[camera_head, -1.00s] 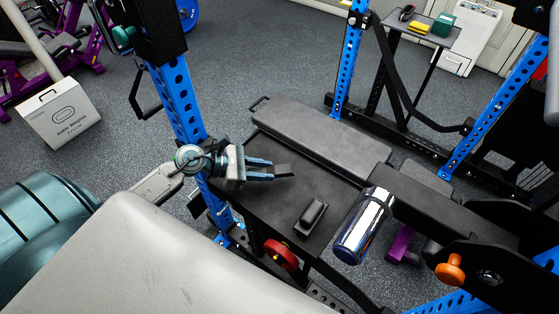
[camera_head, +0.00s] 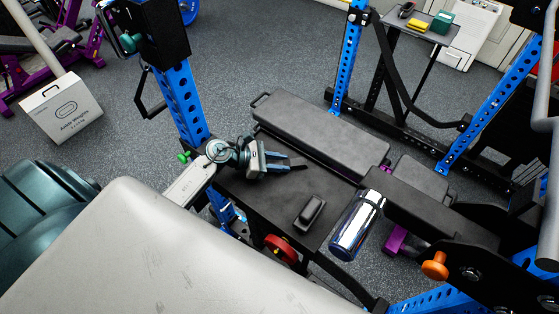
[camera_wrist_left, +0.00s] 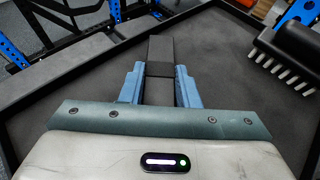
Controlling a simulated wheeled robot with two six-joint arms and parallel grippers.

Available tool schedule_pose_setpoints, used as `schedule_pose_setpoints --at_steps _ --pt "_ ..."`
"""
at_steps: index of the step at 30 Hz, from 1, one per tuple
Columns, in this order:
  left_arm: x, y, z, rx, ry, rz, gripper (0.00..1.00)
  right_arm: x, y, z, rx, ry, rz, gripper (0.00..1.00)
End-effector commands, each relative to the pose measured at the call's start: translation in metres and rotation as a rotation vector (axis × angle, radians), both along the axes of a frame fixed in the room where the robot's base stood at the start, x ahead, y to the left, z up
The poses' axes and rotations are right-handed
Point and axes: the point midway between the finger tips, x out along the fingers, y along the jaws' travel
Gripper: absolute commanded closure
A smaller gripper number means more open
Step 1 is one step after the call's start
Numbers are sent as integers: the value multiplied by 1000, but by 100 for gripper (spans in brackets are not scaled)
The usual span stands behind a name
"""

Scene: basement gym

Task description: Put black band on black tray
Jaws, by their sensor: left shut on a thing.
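My left gripper (camera_head: 284,165) is shut on the black band (camera_wrist_left: 160,52), a flat dark strip that sticks out forward from between the blue fingers. In the head view the black band (camera_head: 299,166) shows as a short dark piece beyond the fingertips. The black tray (camera_head: 262,203) is a wide dark flat surface with a thin raised rim. The gripper and band are over its far left part. In the left wrist view the tray (camera_wrist_left: 225,105) spreads below the band. I cannot tell whether the band touches it. My right gripper is not in view.
A black brush (camera_head: 310,212) lies on the tray, right of the gripper. A black bench pad (camera_head: 318,132) lies behind the tray. A blue rack post (camera_head: 181,105) stands close to my left arm.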

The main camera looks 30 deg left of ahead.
Motion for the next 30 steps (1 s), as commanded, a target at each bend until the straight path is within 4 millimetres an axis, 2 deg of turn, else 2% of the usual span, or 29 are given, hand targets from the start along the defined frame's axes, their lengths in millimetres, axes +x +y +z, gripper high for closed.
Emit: schedule_pose_setpoints --at_steps 6,7,10,22,24,30 --pt "0 0 -5 1 -1 0 94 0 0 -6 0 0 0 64" --pt "0 0 -3 0 0 0 68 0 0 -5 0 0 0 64" --pt "0 0 -3 0 0 0 50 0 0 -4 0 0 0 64" --pt "0 0 3 0 0 0 50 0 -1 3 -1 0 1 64" --pt "-5 8 0 5 0 1 50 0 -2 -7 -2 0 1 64" --pt "-23 30 10 8 0 -2 50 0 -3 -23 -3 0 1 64"
